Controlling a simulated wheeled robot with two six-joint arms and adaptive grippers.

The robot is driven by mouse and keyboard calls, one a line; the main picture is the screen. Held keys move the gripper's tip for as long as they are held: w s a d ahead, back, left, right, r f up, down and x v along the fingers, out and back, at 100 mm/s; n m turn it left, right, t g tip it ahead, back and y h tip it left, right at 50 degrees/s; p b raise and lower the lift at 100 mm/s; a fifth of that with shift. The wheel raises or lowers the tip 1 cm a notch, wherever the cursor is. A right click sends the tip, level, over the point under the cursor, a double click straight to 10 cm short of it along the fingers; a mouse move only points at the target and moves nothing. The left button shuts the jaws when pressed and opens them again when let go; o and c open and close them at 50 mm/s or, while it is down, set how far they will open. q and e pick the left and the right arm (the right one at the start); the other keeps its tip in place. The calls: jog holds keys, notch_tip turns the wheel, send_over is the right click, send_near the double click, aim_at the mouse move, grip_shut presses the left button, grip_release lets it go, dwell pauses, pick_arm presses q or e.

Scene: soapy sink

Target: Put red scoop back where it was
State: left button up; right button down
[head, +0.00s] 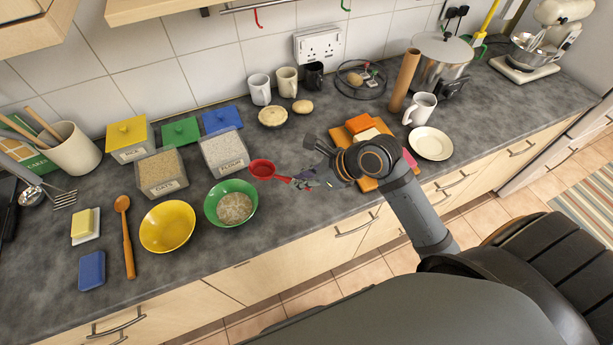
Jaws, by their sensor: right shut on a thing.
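The red scoop (262,169) is held over the counter, its cup pointing left and its handle in my right gripper (303,182). The gripper is shut on the handle, just right of the green bowl (230,203). The green bowl holds pale, grainy contents. The scoop's cup is close to the right side of the clear flour container (224,153). The open oats container (161,173) stands left of the flour. A rice container (128,140) with a yellow lid stands behind the oats. My left gripper is not in view.
A yellow bowl (167,226), a wooden spoon (126,240) and a blue sponge-like block (91,270) lie to the left. An orange board (368,184) with food is partly behind my right arm. Mugs (260,89) stand at the back.

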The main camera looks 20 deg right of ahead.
jog(key=w+d+f, duration=0.1)
jog(key=w+f, duration=0.1)
jog(key=w+d+f, duration=0.1)
jog(key=w+f, duration=0.1)
jog(key=w+d+f, duration=0.2)
jog(key=shift+w+f, duration=0.1)
jog(key=shift+f, duration=0.05)
jog(key=shift+w+d+f, duration=0.15)
jog(key=shift+d+f, duration=0.05)
jog(key=shift+f, duration=0.05)
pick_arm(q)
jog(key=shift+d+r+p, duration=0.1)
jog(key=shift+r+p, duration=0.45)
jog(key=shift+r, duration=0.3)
pick_arm(e)
jog(key=shift+w+d+f, duration=0.1)
jog(key=shift+f, duration=1.65)
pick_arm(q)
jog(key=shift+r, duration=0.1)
pick_arm(e)
jog(key=c, duration=1.3)
grip_release()
